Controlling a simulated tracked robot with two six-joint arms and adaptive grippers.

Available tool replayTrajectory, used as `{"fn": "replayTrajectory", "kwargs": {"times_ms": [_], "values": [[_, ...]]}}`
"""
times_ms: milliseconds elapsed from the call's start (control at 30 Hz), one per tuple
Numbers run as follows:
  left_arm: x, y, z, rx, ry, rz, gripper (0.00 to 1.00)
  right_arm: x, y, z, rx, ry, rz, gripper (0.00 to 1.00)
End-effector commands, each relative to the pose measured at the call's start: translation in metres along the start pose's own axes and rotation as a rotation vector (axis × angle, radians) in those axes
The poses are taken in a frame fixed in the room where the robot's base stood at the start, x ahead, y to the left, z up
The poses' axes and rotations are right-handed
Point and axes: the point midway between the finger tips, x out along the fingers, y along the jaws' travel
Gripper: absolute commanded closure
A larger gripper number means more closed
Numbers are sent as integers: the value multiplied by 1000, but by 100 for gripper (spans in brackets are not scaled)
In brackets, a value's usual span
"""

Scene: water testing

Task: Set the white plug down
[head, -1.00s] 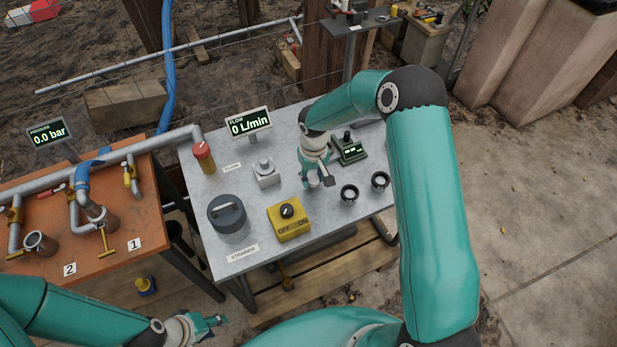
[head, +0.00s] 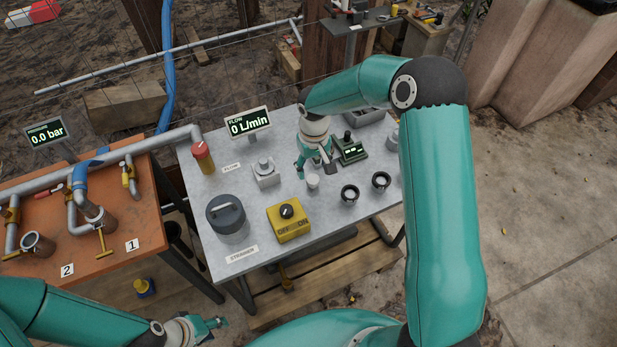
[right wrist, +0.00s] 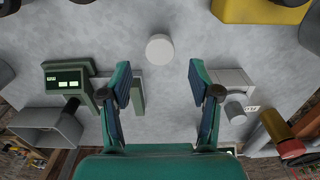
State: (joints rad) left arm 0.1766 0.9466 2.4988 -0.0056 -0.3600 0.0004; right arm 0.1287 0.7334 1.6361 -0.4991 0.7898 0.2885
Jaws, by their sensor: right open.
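The white plug (head: 313,182) stands on the grey metal table, left of the two black-rimmed cups. In the right wrist view the white plug (right wrist: 160,48) shows as a pale round top beyond the fingertips, apart from both fingers. My right gripper (head: 316,170) is open and empty, just behind the plug in the head view. Its two blue-padded fingers are spread wide in the right wrist view (right wrist: 157,82). My left gripper (head: 216,322) is low at the bottom left, away from the table; its jaw opening is too small to tell.
Near the plug stand two black-rimmed cups (head: 350,194), a green meter (head: 352,149), a yellow OFF/ON switch box (head: 288,224) and a grey valve block (head: 265,174). A dark grey strainer pot (head: 228,220) stands at front left. The table (head: 260,262) is bare around the plug.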

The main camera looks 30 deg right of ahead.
Motion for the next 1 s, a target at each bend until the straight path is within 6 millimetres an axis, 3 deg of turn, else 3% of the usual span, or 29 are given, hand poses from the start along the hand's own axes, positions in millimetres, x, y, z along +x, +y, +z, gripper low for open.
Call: {"fn": "replayTrajectory", "kwargs": {"times_ms": [200,400,1000], "values": [[10,-3,0,0,0,0,60,-44,0,-1,0,5,0,38],[12,-4,0,0,0,0,60,-68,0,-1,-1,2,0,38],[12,-4,0,0,0,0,60,-73,-1,0,-2,-1,0,38]]}}
